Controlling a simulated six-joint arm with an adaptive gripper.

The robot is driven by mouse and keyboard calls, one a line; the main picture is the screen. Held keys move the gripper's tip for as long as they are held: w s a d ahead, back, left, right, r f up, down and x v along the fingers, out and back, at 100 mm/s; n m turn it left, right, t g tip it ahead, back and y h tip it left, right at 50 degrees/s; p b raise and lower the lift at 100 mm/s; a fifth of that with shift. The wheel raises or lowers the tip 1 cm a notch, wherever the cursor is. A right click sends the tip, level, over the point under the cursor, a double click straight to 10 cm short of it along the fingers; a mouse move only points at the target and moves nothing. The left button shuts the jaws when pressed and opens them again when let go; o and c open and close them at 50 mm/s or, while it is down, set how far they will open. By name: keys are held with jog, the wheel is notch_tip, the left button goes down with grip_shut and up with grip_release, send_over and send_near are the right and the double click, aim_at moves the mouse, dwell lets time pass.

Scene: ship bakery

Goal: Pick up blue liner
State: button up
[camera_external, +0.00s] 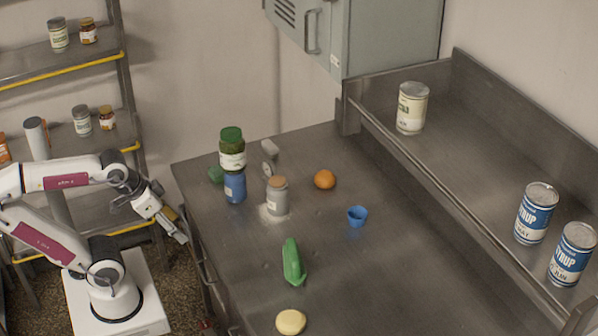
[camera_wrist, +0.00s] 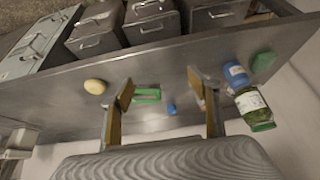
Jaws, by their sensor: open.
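The blue liner (camera_external: 357,216) is a small blue cup standing upright on the steel counter, right of the middle. In the wrist view the small blue liner (camera_wrist: 172,109) shows between my fingers, well beyond them. My gripper (camera_external: 178,226) is at the counter's left edge, far left of the liner and apart from it. In the wrist view my gripper (camera_wrist: 162,92) has its two fingers spread wide with nothing held between them.
On the counter (camera_external: 400,285) are a green item (camera_external: 293,262), a yellow bun-like item (camera_external: 290,322), an orange (camera_external: 325,179), a corked jar (camera_external: 277,196) and a green-lidded jar (camera_external: 232,150) above a blue container (camera_external: 235,186). A raised shelf (camera_external: 455,150) holds cans. Space around the liner is clear.

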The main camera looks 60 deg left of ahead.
jog(key=w+d+r+t+h, duration=0.1)
jog(key=w+d+r, duration=0.1)
jog(key=w, duration=0.7)
jog(key=w+d+r+t+h, duration=0.1)
jog(key=w+d+r, duration=0.1)
jog(key=w, duration=0.7)
jog(key=n+t+y, duration=0.2)
jog(key=t+y, duration=0.2)
jog(key=t, duration=0.1)
send_over(351, 218)
notch_tip(351, 218, down, 14)
jog(key=shift+w+a+f, duration=0.15)
jog(key=shift+a+f, duration=0.05)
jog(key=shift+f, duration=1.75)
